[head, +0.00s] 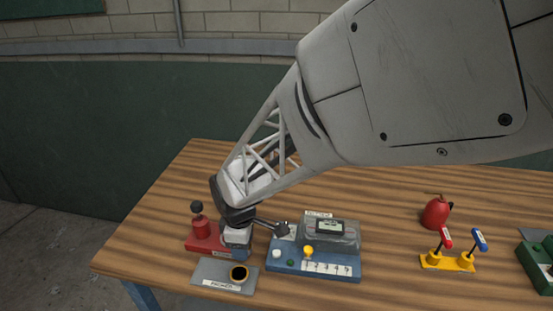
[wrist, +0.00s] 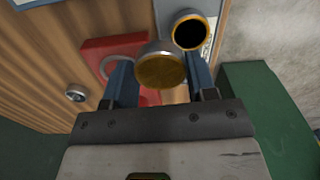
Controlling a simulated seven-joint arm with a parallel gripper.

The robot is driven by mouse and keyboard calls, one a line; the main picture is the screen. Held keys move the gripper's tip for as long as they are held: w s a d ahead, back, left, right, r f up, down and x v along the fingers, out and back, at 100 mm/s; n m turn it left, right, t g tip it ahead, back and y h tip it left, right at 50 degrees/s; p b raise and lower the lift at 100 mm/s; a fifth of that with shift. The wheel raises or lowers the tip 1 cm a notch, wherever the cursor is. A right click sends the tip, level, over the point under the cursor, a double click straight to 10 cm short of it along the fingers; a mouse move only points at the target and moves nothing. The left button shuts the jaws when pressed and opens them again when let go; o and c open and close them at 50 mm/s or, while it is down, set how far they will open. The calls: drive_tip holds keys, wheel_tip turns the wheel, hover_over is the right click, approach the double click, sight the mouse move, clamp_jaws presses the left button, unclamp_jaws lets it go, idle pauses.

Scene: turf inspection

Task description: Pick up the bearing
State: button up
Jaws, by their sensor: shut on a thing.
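My gripper (head: 239,250) is low over the table's left front part, between the red stand and the blue unit. In the wrist view its two blue fingers are shut on a round, silver-rimmed piece with a golden-brown face (wrist: 158,70), which looks like the bearing. In the head view the gripper hides this piece. A grey plate (head: 212,277) with a printed label lies just in front of the gripper. On it is a dark round opening with a gold rim (head: 239,273), which also shows beyond the right finger in the wrist view (wrist: 187,31).
A red stand (head: 204,243) with a dark knob is close on the left. A blue unit (head: 312,268) with a small display and coloured knobs is close on the right. Further right are a red can (head: 437,212), a yellow lever block (head: 447,261) and a green box (head: 537,265).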

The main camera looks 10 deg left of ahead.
drive_tip(key=s+d, duration=0.4)
drive_tip(key=s, duration=0.1)
drive_tip(key=shift+s+d+r, duration=0.3)
drive_tip(key=shift+r, duration=0.05)
idle(0.6)
drive_tip(key=s+a+f+m, duration=0.1)
drive_tip(key=s+m, duration=0.3)
drive_tip(key=s, duration=0.5)
drive_tip(key=shift+f, duration=0.55)
drive_tip(key=shift+a, duration=0.2)
hover_over(211, 272)
drive_tip(key=shift+f, duration=0.75)
drive_tip(key=shift+f, duration=1.75)
